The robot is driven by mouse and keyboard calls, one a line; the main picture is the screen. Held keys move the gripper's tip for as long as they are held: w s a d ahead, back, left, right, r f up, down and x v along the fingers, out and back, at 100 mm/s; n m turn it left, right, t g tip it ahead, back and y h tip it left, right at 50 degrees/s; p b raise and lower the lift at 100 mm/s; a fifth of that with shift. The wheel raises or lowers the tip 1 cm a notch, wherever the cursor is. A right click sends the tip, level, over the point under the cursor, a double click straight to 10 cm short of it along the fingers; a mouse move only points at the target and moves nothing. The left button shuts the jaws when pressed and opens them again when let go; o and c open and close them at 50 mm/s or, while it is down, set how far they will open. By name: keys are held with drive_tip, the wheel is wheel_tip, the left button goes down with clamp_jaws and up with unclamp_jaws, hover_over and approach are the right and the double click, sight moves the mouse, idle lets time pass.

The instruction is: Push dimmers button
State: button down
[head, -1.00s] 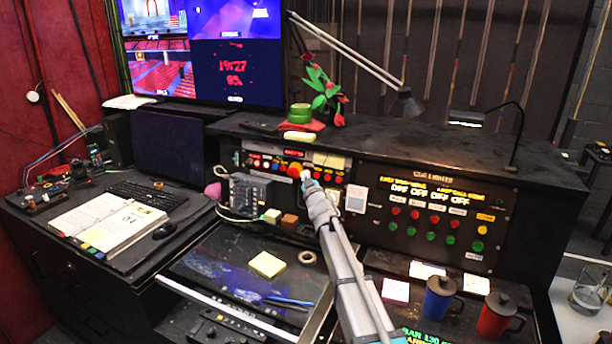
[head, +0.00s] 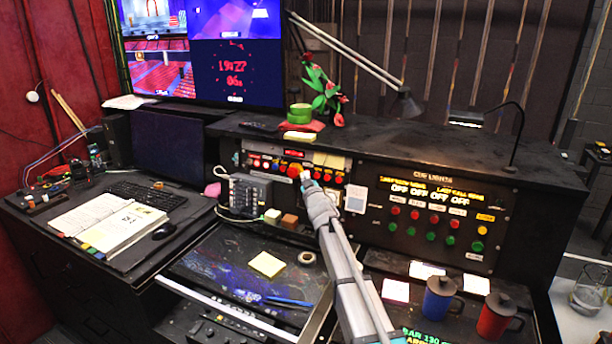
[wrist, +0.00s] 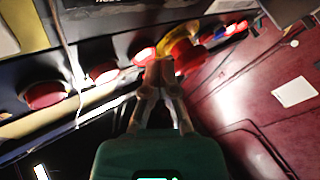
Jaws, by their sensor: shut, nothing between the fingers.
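My gripper (head: 306,179) is shut and empty, with its tips at the upper button panel on the left half of the console. In the wrist view the closed fingertips (wrist: 158,72) are close to a small lit red button (wrist: 145,57) and a large red button with a yellow collar (wrist: 184,52). I cannot tell whether they touch either one. The large red button (head: 294,171) also shows in the head view, just left of the tips. More red buttons (wrist: 102,75) run along the row. The small labels are unreadable, so I cannot tell which button is dimmers.
A cue lights panel (head: 432,215) with red, green and yellow buttons is to the right. A grey switch box (head: 249,193) stands left of my gripper. A blue mug (head: 439,298) and a red mug (head: 496,315) stand at the front right. A gooseneck lamp (head: 518,135) rises behind.

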drive_tip(key=s+a, duration=0.2)
drive_tip(key=s, duration=0.3)
drive_tip(key=shift+s+r+p, duration=0.3)
drive_tip(key=shift+r+p, duration=0.15)
